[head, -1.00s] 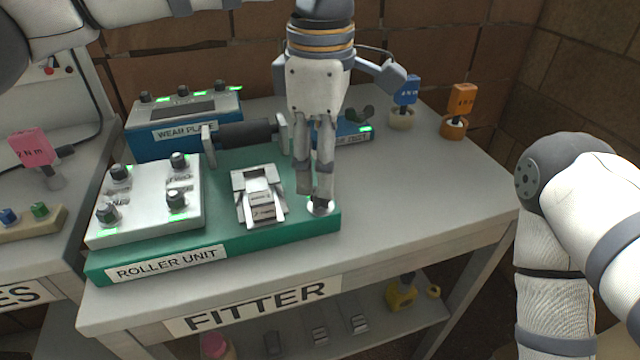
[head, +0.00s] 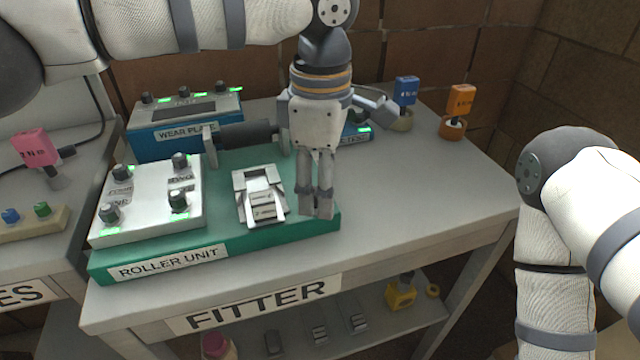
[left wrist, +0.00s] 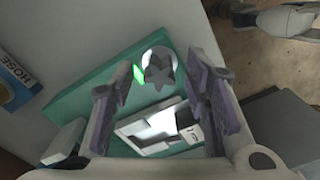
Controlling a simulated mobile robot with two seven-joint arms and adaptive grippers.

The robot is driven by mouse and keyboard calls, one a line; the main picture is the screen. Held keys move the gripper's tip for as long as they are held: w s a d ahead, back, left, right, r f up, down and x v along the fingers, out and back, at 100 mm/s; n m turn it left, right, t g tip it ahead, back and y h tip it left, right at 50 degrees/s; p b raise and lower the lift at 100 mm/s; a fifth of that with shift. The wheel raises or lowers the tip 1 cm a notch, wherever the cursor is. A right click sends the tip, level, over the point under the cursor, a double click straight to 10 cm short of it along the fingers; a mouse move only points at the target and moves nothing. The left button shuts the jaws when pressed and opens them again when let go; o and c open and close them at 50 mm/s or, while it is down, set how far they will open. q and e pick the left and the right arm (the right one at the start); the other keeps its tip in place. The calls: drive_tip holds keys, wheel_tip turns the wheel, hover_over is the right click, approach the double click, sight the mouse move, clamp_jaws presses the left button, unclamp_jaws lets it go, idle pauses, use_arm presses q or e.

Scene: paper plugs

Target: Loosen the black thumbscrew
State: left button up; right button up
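A dark grey, star-shaped thumbscrew (left wrist: 160,66) shows in the left wrist view, on a pale round seat near the corner of the green roller unit base (left wrist: 85,112). A green light glows beside it. My left gripper (head: 316,212) points down over the right end of the base (head: 215,262) in the head view and hides the thumbscrew there. In the left wrist view its two fingers (left wrist: 150,85) stand apart with nothing between the pads, and the thumbscrew shows beyond the gap. My right gripper is outside the views; only my right arm shows.
On the base are a metal bracket (head: 258,196), a white block with several knobs (head: 148,205) and a dark roller (head: 247,134). Behind stand the blue wear plate unit (head: 190,125) and blue and orange tagged tools (head: 405,92) (head: 460,100). The bench top (head: 430,190) at right is clear.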

use_arm(q)
clamp_jaws()
